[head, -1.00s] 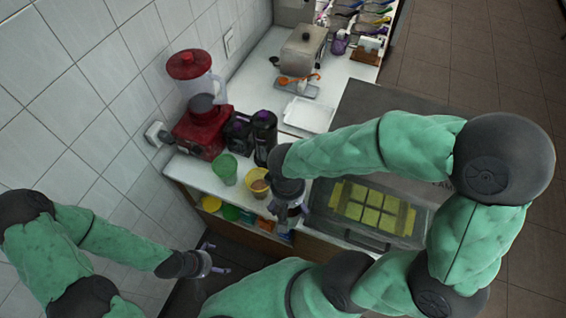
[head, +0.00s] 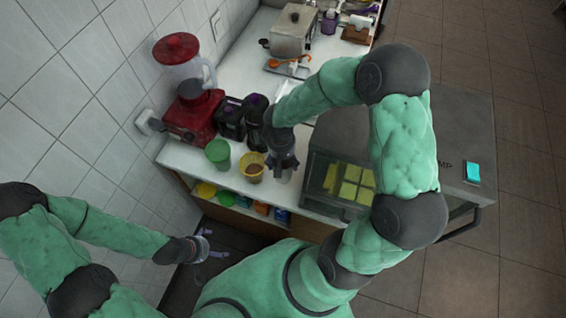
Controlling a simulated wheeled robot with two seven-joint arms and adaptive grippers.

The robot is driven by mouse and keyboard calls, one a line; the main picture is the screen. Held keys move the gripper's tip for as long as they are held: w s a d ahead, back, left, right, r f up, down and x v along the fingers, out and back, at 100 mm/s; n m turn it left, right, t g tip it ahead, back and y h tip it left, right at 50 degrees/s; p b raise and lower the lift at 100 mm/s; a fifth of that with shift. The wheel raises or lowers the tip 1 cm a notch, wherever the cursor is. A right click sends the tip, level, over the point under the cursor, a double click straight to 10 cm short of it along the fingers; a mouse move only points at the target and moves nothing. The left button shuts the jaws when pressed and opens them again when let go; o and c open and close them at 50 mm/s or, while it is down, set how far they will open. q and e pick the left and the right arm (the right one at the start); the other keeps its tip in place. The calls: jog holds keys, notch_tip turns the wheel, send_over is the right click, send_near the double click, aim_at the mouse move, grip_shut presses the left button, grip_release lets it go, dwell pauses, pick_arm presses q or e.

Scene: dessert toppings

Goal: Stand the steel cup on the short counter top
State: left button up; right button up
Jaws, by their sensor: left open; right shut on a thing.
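My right gripper (head: 284,168) is shut on the steel cup (head: 285,177), a small grey shape mostly hidden by the fingers and wrist above it. The cup is over the front part of the short white counter top (head: 222,183), right of the yellow cup. I cannot tell whether its base touches the surface. My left gripper (head: 212,250) is open and empty, low in front of the counter at the left.
A green cup (head: 217,153) and a yellow cup (head: 252,167) stand left of the steel cup. A glass-fronted case (head: 335,180) stands close on the right.

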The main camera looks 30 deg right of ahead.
aim_at(283, 164)
jog(key=shift+w+d+f, duration=0.1)
jog(key=shift+w+f, duration=0.05)
jog(key=shift+f, duration=0.8)
jog(key=shift+w+d+f, duration=0.1)
jog(key=shift+w+f, duration=0.05)
jog(key=shift+f, duration=0.8)
jog(key=shift+a, duration=0.1)
jog(key=shift+f+b, duration=0.1)
jog(key=shift+b, duration=0.3)
jog(key=o, duration=1.6)
